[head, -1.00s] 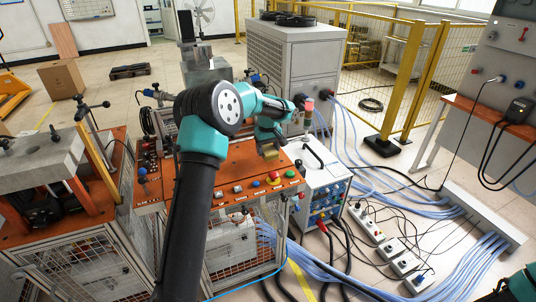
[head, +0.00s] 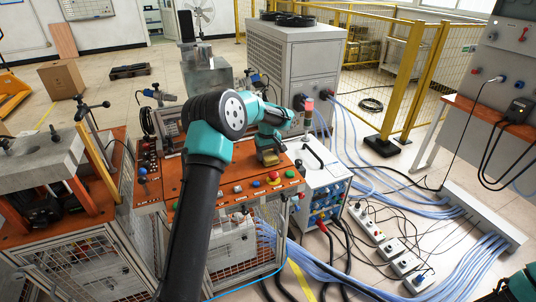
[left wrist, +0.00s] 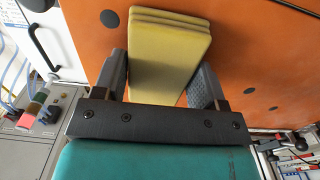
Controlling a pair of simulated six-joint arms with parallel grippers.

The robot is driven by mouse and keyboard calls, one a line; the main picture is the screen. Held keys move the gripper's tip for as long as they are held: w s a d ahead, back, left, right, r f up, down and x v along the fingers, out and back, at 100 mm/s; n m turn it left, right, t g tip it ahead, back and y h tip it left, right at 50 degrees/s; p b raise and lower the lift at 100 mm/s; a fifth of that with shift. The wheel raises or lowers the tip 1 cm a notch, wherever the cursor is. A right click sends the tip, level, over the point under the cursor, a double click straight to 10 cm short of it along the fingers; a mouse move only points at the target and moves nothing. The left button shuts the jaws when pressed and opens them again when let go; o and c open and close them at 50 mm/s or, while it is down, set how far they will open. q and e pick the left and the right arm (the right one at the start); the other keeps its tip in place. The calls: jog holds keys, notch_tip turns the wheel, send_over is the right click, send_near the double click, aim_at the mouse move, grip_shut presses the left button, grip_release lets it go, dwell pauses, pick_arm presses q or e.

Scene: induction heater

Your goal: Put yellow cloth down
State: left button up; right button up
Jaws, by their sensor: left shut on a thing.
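The yellow cloth (head: 268,159) is a folded, block-like stack of layers. It fills the space between the fingers of my left gripper (head: 267,148), over the orange top of the control console. In the left wrist view the cloth (left wrist: 168,45) sticks out past the dark fingers of the left gripper (left wrist: 163,80), which press on its two sides. The cloth is close to the orange surface (left wrist: 255,45); whether it touches it I cannot tell. My right gripper is not in view.
Red, yellow and green buttons (head: 274,177) line the console's front edge. A white unit with a black handle (head: 313,154) stands to its right. Blue hoses (head: 350,140) and power strips (head: 385,245) lie on the floor. The orange top (head: 235,170) has bare room in front of the cloth.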

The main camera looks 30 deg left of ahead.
aim_at(268, 154)
pick_arm(q)
jog(key=shift+f, duration=0.15)
jog(key=o, duration=0.9)
jog(key=shift+o, duration=0.2)
notch_tip(268, 154, up, 12)
jog(key=shift+r, duration=0.2)
dwell(0.4)
